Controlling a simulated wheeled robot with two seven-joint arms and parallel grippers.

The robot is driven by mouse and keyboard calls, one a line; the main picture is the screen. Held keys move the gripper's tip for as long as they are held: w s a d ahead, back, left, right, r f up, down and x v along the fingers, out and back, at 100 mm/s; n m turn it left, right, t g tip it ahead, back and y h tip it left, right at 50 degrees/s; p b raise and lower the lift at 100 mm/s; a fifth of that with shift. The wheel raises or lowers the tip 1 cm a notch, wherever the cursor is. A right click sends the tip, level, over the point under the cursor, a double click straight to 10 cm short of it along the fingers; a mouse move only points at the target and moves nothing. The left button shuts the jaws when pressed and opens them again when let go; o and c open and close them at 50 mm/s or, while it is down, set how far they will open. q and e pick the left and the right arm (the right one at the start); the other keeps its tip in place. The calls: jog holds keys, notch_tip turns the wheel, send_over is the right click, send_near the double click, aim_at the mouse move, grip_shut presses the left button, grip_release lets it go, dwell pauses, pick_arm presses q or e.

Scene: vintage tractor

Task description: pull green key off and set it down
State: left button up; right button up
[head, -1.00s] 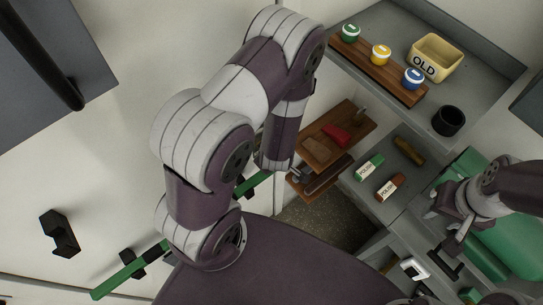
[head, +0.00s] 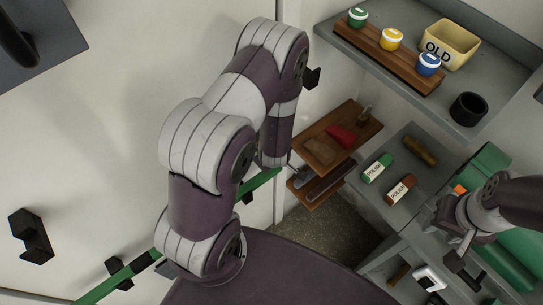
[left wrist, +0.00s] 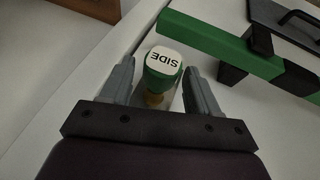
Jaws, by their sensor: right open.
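The green key (left wrist: 160,68) shows in the left wrist view with its white end cap, marked SIDE, facing the camera. A brass-coloured part lies below its green body. My left gripper (left wrist: 160,74) is open, with one finger on each side of the key and a narrow gap visible at each side. In the head view my left fingers are mostly hidden behind my own arm, and the key cannot be made out. My right gripper (head: 452,228) is open and empty at the lower right, in front of a green case-like thing (head: 490,165).
A long green bar (left wrist: 205,42) on black brackets runs along the pale wall near my left gripper.

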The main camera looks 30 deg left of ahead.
pick_arm(q)
grip_shut()
jog(key=shift+s+d, duration=0.1)
jog(key=shift+d, duration=0.05)
jog(key=shift+s+d, duration=0.25)
jog(key=shift+d, duration=0.4)
jog(key=shift+s+d, duration=0.25)
jog(key=shift+d, duration=0.35)
jog(key=shift+s+d, duration=0.25)
jog(key=shift+d, duration=0.4)
jog(key=d, duration=0.1)
jog(key=s+d, duration=0.1)
jog(key=d+p, duration=0.1)
jog(key=shift+s+d, duration=0.3)
jog(key=shift+d, duration=0.05)
